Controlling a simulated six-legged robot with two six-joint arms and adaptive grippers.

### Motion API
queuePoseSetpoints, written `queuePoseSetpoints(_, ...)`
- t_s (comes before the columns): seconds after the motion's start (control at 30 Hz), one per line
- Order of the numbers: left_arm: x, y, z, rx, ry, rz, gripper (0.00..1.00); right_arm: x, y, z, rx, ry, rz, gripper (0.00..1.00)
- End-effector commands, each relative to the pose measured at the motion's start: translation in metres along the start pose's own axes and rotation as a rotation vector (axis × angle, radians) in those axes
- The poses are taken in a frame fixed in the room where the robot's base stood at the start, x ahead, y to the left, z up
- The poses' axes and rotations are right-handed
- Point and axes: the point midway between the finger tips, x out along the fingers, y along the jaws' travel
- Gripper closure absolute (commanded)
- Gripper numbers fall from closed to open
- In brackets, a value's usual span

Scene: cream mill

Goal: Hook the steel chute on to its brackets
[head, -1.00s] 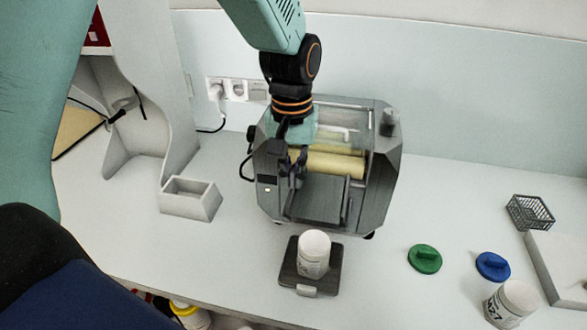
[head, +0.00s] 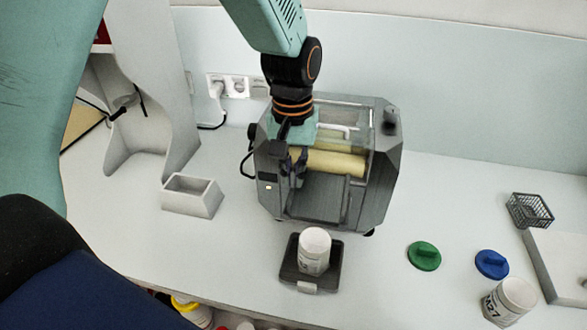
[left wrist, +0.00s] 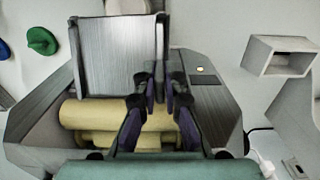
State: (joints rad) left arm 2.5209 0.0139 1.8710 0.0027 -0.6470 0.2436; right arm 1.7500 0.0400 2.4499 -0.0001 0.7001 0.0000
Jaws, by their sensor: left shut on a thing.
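The steel chute (head: 320,197) is a grey tray with raised sides at the front of the mill, below its cream rollers (head: 335,162). In the left wrist view the chute (left wrist: 115,55) shows its brushed floor and side walls. My left gripper (head: 294,168) comes down from above at the chute's left side. In the left wrist view its fingers (left wrist: 157,88) are shut on the chute's side wall, close to the rollers. The brackets cannot be made out; the fingers and chute hide that area. I cannot tell whether the chute is hooked. My right gripper is not in view.
A white jar (head: 314,250) stands on a dark scale (head: 291,272) in front of the mill. Green (head: 424,256) and blue (head: 492,264) lids, another jar (head: 510,301) and a wire basket (head: 529,211) are at right. An open grey box (head: 191,196) stands left. Bench between is clear.

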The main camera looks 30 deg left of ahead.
Motion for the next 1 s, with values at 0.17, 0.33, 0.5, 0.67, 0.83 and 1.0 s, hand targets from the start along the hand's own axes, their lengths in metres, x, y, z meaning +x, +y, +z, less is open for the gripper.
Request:
queuePoseSetpoints(0.17,0.0000,0.0002,-0.0004,0.000,0.001,0.000,1.00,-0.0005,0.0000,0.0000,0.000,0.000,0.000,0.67)
queuePoseSetpoints(0.33,0.0002,0.0001,-0.0002,0.000,0.000,0.000,1.00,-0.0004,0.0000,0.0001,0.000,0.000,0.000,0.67)
queuePoseSetpoints(0.5,0.0005,0.0001,-0.0001,0.000,0.000,0.000,1.00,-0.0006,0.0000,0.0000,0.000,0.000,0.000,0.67)
queuePoseSetpoints(0.67,0.0018,0.0001,0.0000,0.000,-0.001,0.000,1.00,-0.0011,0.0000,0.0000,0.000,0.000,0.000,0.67)
queuePoseSetpoints(0.83,0.0033,0.0000,0.0001,0.000,-0.001,0.000,1.00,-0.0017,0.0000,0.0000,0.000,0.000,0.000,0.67)
queuePoseSetpoints(1.0,0.0042,0.0000,0.0000,0.000,-0.001,0.000,0.86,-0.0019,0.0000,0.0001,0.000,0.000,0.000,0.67)
